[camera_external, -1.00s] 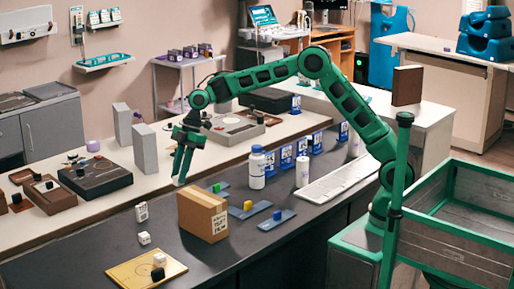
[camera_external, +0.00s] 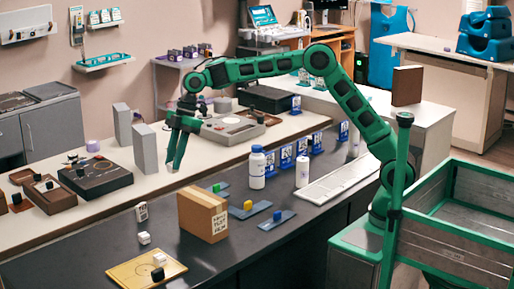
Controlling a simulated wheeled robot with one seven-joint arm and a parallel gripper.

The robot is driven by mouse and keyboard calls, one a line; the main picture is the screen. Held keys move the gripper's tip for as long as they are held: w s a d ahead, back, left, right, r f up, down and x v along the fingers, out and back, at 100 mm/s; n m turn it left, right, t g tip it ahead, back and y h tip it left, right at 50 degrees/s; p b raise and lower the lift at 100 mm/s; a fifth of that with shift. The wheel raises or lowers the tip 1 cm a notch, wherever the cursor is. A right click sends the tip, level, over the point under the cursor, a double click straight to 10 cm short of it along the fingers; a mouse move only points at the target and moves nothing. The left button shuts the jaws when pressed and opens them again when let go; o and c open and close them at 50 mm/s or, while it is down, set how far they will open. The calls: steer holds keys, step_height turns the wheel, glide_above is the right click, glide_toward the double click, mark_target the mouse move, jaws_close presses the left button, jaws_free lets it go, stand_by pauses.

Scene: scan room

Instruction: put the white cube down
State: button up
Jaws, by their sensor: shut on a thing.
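My gripper (camera_external: 173,168) hangs fingers down above the near edge of the pale back counter, behind the cardboard box. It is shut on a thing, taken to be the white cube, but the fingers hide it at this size.
A cardboard box (camera_external: 203,215) stands on the dark bench, with blue strips bearing coloured cubes to its right. White bottles (camera_external: 257,168) and a keyboard (camera_external: 345,182) are farther right. A grey block (camera_external: 145,148) stands left of my gripper. Bench left of the box is partly clear.

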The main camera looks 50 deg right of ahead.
steer(key=s+a, duration=2.9)
steer(key=s, duration=0.1)
glide_toward(143, 270)
steer(key=shift+a+f, duration=0.2)
steer(key=shift+a, duration=0.6)
steer(key=shift+f, duration=2.05)
steer(key=shift+f, duration=0.1)
steer(key=o, duration=1)
